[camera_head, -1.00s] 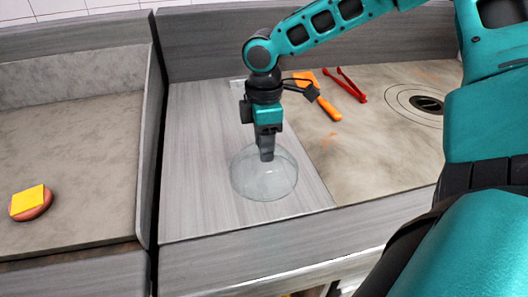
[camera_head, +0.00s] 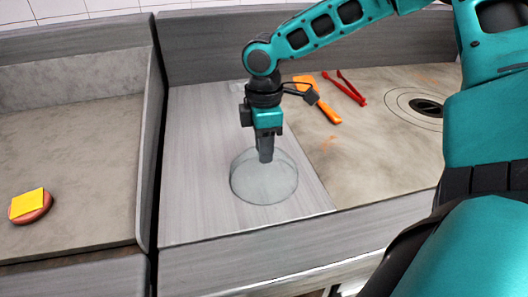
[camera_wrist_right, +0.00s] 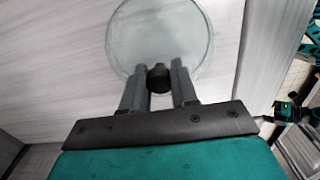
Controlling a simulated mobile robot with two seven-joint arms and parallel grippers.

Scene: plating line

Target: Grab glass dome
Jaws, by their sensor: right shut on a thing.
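The glass dome (camera_head: 262,182) is a clear, round cover on the light wood-grain panel in the head view. In the right wrist view the dome (camera_wrist_right: 160,30) shows as a pale disc with a dark round knob (camera_wrist_right: 159,78). My right gripper (camera_head: 265,158) reaches down from above at the dome's top. In the right wrist view its two fingers (camera_wrist_right: 158,82) are shut on the knob, one on each side. I cannot tell whether the dome's rim touches the panel.
An orange-handled spatula (camera_head: 326,108) and red tongs (camera_head: 347,90) lie on the stained surface at the right, near a round drain (camera_head: 427,106). A yellow slice on a patty (camera_head: 30,205) lies on the left counter. A raised grey divider (camera_head: 151,150) separates the two counters.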

